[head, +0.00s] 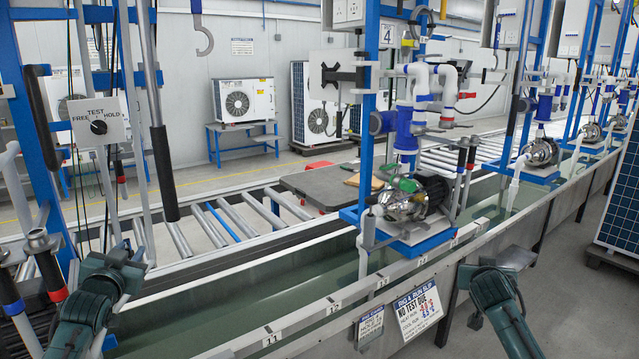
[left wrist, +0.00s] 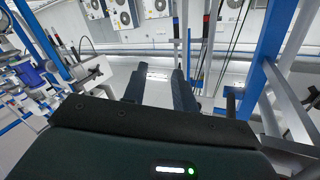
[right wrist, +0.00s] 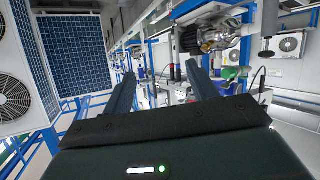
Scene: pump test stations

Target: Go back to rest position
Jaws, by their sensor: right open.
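My left gripper (head: 122,256) is at the lower left of the head view, in front of the near edge of the water trough. In the left wrist view its two fingers (left wrist: 159,76) stand apart with nothing between them. My right gripper (head: 484,268) is at the lower right of the head view, on the near side of the trough wall. In the right wrist view its fingers (right wrist: 160,70) are spread wide and empty. Neither gripper is seen touching anything, though the fingertips are hard to make out in the head view.
The long trough (head: 200,318) runs across in front of me. A pump (head: 415,198) stands on a blue-framed station over it. A sign (head: 418,312) hangs near my right gripper.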

